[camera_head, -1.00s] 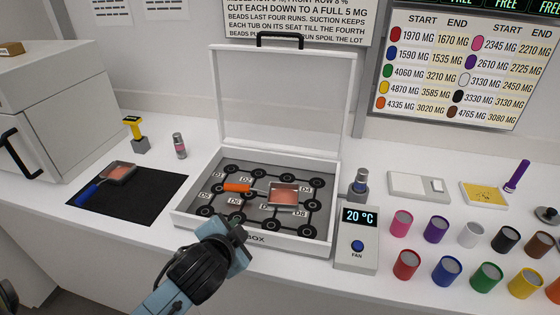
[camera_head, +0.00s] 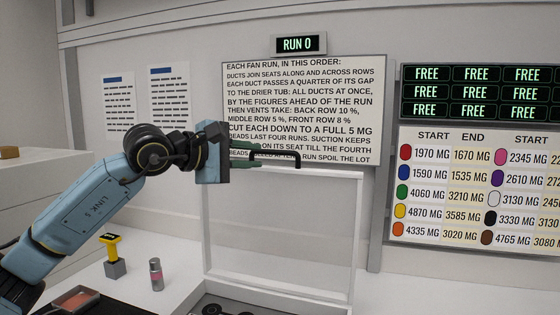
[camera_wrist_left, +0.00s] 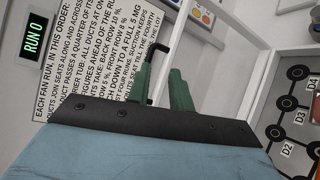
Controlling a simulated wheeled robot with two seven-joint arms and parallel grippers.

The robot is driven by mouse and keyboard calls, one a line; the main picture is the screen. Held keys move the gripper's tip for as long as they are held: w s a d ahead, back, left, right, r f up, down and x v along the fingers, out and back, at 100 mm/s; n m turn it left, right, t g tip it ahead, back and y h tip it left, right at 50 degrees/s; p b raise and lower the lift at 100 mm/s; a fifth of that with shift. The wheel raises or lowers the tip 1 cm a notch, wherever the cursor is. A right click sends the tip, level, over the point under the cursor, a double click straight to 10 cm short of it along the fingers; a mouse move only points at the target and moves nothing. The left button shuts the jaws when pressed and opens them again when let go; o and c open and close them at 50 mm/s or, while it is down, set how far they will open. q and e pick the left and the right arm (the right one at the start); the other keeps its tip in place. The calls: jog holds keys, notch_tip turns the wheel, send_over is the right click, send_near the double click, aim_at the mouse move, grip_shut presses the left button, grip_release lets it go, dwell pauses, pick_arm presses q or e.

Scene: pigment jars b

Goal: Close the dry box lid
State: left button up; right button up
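The dry box lid (camera_head: 280,172) stands upright and open, a clear panel in a white frame. Its black handle (camera_head: 298,160) is at the top edge; it also shows in the left wrist view (camera_wrist_left: 165,50). My left gripper (camera_head: 262,156) is at the handle's left end, with its green fingers apart. In the left wrist view the fingers (camera_wrist_left: 160,82) show a gap with part of the handle in or just beyond it; contact cannot be told. Only the back of the dry box (camera_head: 285,297) shows at the bottom, with a few black seats. My right gripper is out of view.
A yellow-topped tool (camera_head: 110,255) and a small vial (camera_head: 156,274) stand on the counter left of the box. A sign (camera_head: 330,110) hangs on the wall close behind the handle. A price-style board (camera_head: 480,190) is at right.

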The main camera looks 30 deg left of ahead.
aim_at(271, 152)
pick_arm(q)
jog(key=a+r+y, duration=0.1)
jog(key=a+y, duration=0.2)
jog(key=a, duration=0.2)
jog(key=shift+h, duration=0.3)
jog(key=p+x, duration=0.1)
jog(key=x, duration=0.3)
jog(key=p+x, duration=0.1)
jog(key=x, duration=0.3)
jog(key=p+x, duration=0.1)
jog(key=x, duration=0.4)
jog(key=shift+w+d+r, duration=0.1)
jog(key=shift+d+r, duration=0.15)
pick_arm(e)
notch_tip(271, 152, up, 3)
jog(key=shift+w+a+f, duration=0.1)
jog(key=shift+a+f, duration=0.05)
pick_arm(q)
jog(key=shift+c, duration=0.4)
grip_shut()
